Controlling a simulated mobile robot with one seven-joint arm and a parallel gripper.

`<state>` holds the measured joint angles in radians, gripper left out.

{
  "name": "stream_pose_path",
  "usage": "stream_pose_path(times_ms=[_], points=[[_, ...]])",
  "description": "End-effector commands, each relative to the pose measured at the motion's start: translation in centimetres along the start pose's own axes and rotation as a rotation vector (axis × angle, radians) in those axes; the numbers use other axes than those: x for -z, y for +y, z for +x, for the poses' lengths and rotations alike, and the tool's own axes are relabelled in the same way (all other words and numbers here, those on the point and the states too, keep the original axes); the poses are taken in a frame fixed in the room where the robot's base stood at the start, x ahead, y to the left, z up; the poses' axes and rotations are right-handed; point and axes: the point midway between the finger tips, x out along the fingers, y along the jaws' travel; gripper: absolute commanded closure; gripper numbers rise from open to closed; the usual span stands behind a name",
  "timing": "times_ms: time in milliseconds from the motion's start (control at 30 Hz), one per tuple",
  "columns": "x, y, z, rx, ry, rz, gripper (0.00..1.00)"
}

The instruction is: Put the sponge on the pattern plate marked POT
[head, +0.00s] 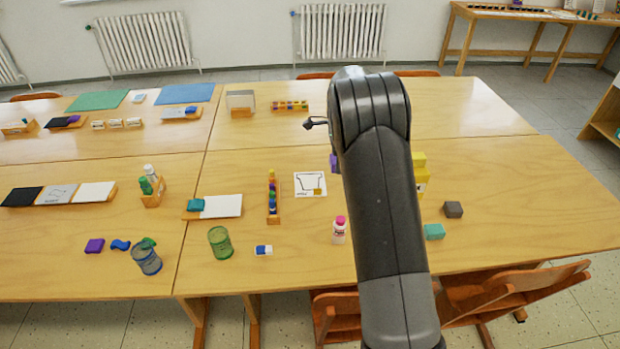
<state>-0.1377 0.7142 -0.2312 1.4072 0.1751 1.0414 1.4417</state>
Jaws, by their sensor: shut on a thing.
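A white plate (308,179) with a black pot-like outline lies on the table just left of my arm; its lettering is too small to read. A small ochre-yellow block (318,191) sits on its lower right corner. I cannot tell which thing is the sponge. Sponge-like blocks right of my arm are a teal block (434,232) and a dark grey block (453,209). A purple thing (333,162) shows partly at the left edge of my arm, with the rest hidden. My gripper is hidden behind my own arm.
A wooden rack of coloured pieces (273,198) stands left of the plate. A pink-capped bottle (339,231), a green jar (220,242) and a blue-and-white eraser (263,250) are nearer. Yellow things (420,175) show right of my arm. The table's right end is clear.

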Motion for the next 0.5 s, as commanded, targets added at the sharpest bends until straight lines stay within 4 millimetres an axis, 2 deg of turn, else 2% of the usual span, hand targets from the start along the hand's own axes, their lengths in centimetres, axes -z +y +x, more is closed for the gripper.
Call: stream_pose_path(times_ms=[33, 167, 267, 500], points=[[-0.1, 0.0, 0.9, 0.000, -0.001, -0.001, 0.68], [-0.2, -0.1, 2.2, 0.002, -0.001, -0.001, 0.68], [-1.2, -0.5, 3.1, 0.001, -0.001, -0.002, 0.68], [-6.0, -2.6, 6.3, 0.000, -0.001, -0.004, 0.68]])
